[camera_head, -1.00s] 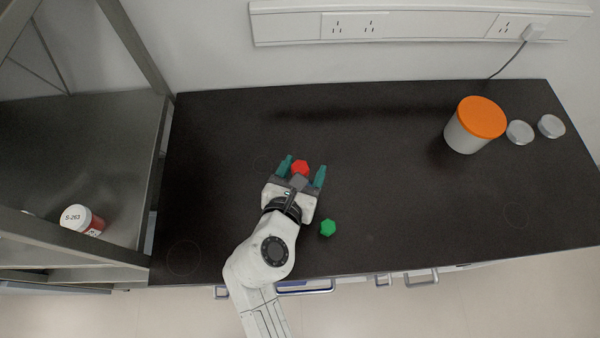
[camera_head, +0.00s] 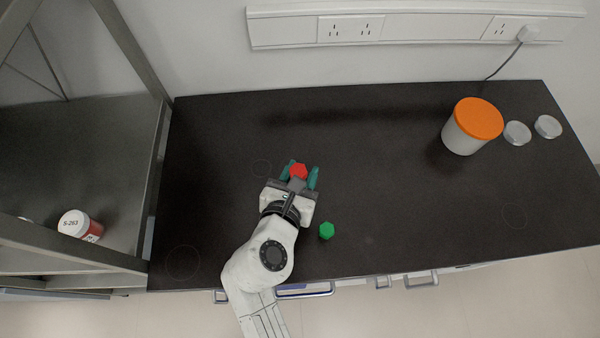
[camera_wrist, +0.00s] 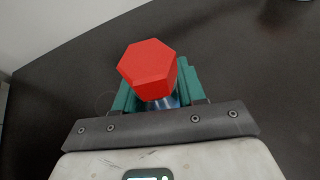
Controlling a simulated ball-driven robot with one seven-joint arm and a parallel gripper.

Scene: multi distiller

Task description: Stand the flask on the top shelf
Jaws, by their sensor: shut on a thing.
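The flask shows mainly as a red six-sided stopper (camera_head: 299,170) at mid-left on the dark bench. The wrist view shows the red stopper (camera_wrist: 148,68) with a little clear, bluish glass under it; the rest of the flask is hidden. My gripper (camera_head: 299,177) is shut on it, with a teal finger on each side just below the stopper. It looks upright; I cannot tell whether its base touches the bench. A grey metal shelf unit (camera_head: 125,130) stands at the left. I cannot tell which level its visible shelf surface is.
A red-and-white jar marked S-263 (camera_head: 80,226) is on the shelf unit. An orange-lidded tub (camera_head: 472,126) and two pale discs (camera_head: 517,133) are at right. The bench middle is clear.

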